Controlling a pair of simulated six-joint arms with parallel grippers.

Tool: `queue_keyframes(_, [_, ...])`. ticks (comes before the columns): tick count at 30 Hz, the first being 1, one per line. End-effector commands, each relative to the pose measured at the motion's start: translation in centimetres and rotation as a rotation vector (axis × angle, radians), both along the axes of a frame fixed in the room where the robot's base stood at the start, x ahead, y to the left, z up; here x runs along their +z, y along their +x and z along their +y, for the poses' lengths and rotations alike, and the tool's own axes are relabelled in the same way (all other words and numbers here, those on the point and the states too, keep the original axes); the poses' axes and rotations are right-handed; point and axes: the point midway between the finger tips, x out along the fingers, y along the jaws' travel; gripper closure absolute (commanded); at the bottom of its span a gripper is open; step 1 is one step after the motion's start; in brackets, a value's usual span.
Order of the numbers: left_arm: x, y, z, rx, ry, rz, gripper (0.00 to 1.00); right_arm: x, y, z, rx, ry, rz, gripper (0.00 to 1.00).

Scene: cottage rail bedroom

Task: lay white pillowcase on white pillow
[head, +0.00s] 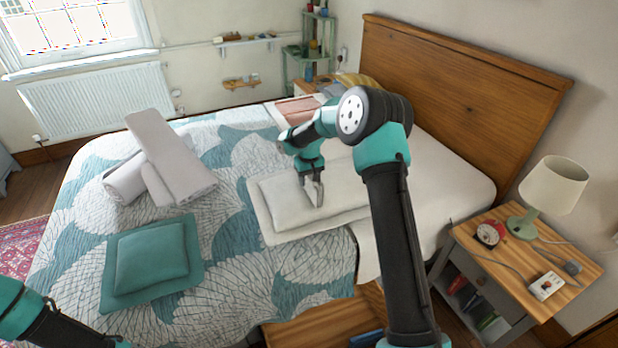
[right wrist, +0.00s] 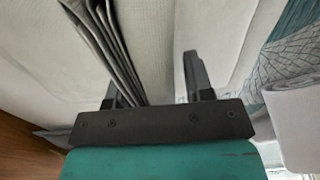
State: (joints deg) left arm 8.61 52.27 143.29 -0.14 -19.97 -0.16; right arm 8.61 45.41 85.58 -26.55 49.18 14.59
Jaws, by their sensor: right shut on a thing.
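The white pillow (head: 257,222) lies flat on the near right part of the bed. The folded white pillowcase (head: 285,204) is over it, smaller than the pillow, whose pale border shows around it. My right gripper (head: 314,195) points down at the middle of the pillowcase. In the right wrist view its fingers (right wrist: 140,55) stand around folded layers of pale cloth (right wrist: 118,45), which appear to be the pillowcase. Whether the pillowcase bears fully on the pillow I cannot tell. My right arm hides part of both. My left arm enters at the lower left; its gripper is outside the frame.
A teal cushion (head: 150,255) lies on a teal piece on the quilt. Folded and rolled grey cloths (head: 168,155) are piled at the left. A nightstand (head: 480,262) with lamp (head: 553,188) and clock stands at the right. The wooden headboard (head: 455,85) rises behind.

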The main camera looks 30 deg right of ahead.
Motion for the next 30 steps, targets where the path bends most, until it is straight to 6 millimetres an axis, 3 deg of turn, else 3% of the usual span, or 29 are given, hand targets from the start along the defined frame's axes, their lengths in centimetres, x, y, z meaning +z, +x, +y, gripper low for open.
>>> queue_keyframes(2, [0.0,0.0,0.0,0.0,0.0,0.0,0.27,0.0,0.0,0.0,0.0,0.0,-0.001,0.83])
queue_keyframes(3, [0.0,0.0,0.0,0.0,0.0,0.0,0.27,0.0,0.0,0.0,0.0,0.0,0.0,0.51])
queue_keyframes(11, [0.0,0.0,0.0,0.0,0.0,0.0,0.27,0.0,0.0,0.0,0.0,0.0,-0.001,0.27])
queue_keyframes(22, [0.0,0.0,0.0,0.0,0.0,0.0,0.27,0.5,0.0,0.0,0.0,0.0,-0.002,0.27])
queue_keyframes(30, [0.0,0.0,0.0,0.0,0.0,0.0,0.27,4.1,0.1,0.0,0.0,0.0,-0.004,0.27])
